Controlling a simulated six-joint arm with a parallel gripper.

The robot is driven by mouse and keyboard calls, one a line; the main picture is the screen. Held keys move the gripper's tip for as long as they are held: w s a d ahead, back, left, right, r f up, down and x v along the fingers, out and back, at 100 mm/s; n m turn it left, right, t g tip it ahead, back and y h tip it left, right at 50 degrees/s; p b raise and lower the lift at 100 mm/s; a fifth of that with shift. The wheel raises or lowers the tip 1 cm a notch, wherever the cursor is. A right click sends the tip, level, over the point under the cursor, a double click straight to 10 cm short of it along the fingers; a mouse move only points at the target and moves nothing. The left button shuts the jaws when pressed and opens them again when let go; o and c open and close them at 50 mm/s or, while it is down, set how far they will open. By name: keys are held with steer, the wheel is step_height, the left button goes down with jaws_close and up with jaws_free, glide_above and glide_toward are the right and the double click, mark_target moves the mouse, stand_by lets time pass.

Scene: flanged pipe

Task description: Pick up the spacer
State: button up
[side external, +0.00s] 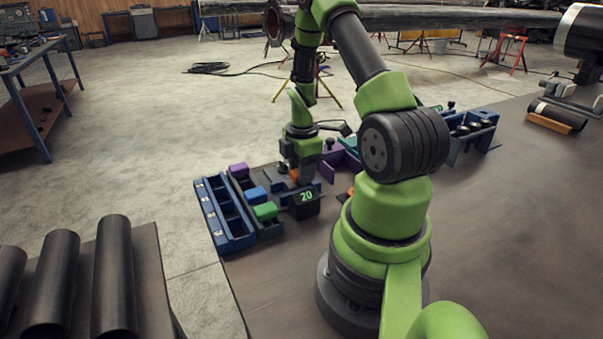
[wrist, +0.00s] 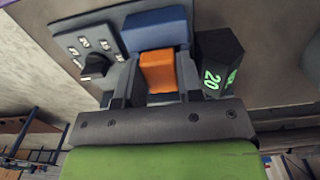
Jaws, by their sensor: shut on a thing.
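An orange block (wrist: 157,72), which I take for the spacer, sits between the two fingers of my gripper (wrist: 156,66) in the wrist view. The gripper is shut on it. In the side view my gripper (side external: 293,176) points down at the right side of the block tray, and a little orange shows at its tip. The fingers hide the block's sides, and I cannot tell whether it is clear of the surface below. A blue block (wrist: 157,28) lies just beyond the orange one.
A dark block marked 20 (side external: 306,202) stands close beside the gripper. A tray with purple (side external: 238,169), blue (side external: 257,193) and green (side external: 265,211) blocks and a blue slotted rack (side external: 222,216) lie to the left. More holders (side external: 470,130) stand at right. The table's right side is mostly bare.

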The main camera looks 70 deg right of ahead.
step_height(320, 180, up, 16)
stand_by(0.9)
steer(key=shift+f, duration=0.15)
steer(key=w+a+f, duration=1)
steer(key=w+a, duration=0.1)
steer(key=a, duration=0.2)
steer(key=shift+w+a+f, duration=0.15)
steer(key=shift+f, duration=0.15)
steer(key=shift+f, duration=0.15)
steer(key=shift+f, duration=1.05)
